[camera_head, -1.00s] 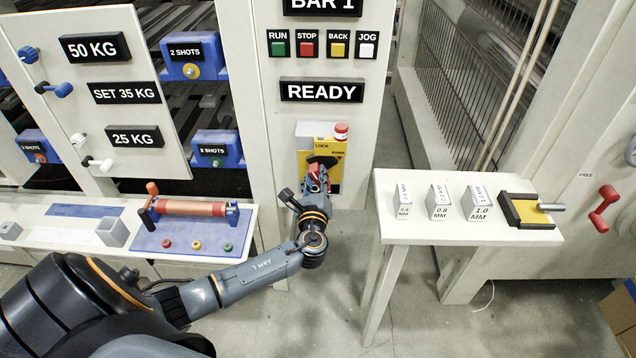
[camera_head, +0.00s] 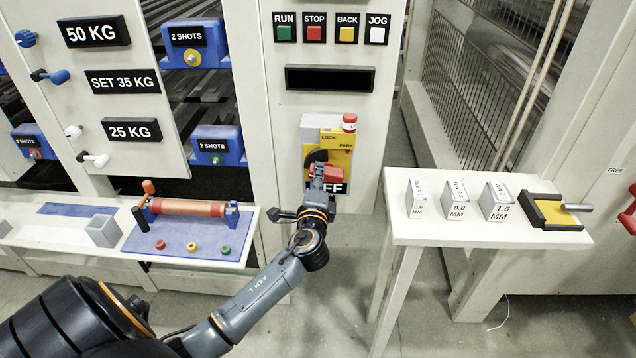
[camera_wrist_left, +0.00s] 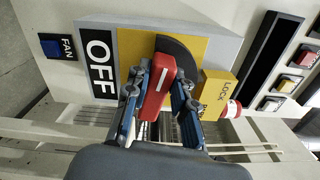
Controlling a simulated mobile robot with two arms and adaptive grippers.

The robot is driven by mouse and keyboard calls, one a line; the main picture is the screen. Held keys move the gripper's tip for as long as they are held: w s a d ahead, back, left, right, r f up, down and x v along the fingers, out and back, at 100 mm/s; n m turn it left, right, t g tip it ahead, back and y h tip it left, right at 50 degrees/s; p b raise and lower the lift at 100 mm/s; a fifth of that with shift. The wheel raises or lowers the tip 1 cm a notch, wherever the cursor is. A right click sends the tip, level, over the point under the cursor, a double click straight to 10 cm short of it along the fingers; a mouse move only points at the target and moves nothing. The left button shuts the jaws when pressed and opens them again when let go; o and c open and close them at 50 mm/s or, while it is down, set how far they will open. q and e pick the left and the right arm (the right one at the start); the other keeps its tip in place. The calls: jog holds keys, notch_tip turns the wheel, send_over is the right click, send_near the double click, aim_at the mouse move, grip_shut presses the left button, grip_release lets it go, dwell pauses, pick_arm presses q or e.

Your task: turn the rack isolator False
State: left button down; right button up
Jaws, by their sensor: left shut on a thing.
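The rack isolator (camera_head: 342,142) is a yellow panel on the front of the white cabinet, with a black round dial and a red handle. Its red handle (camera_head: 330,175) sits low on the dial in the head view, beside a partly hidden "OFF" label. In the left wrist view the red handle (camera_wrist_left: 158,85) lies between my left gripper's fingers (camera_wrist_left: 160,95), with "OFF" (camera_wrist_left: 99,62) readable to its left. My left gripper (camera_head: 318,178) is shut on the handle. A yellow "LOCK" tab (camera_wrist_left: 217,92) with a red-and-white knob (camera_wrist_left: 231,109) is beside the dial. My right gripper is not seen.
A dark blank display (camera_head: 330,78) and a row of coloured buttons (camera_head: 331,28) are above the isolator. A white table (camera_head: 470,230) with several labelled blocks stands to the right. A bench with a blue mat (camera_head: 190,238) and a roller is to the left.

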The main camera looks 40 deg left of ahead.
pick_arm(q)
jog(key=shift+f+n+b, duration=0.25)
jog(key=shift+n+b, duration=0.35)
jog(key=shift+n, duration=0.4)
jog(key=c, duration=1.1)
grip_release()
jog(key=v, duration=1.2)
jog(key=shift+s, duration=0.1)
jog(key=shift+a, duration=0.1)
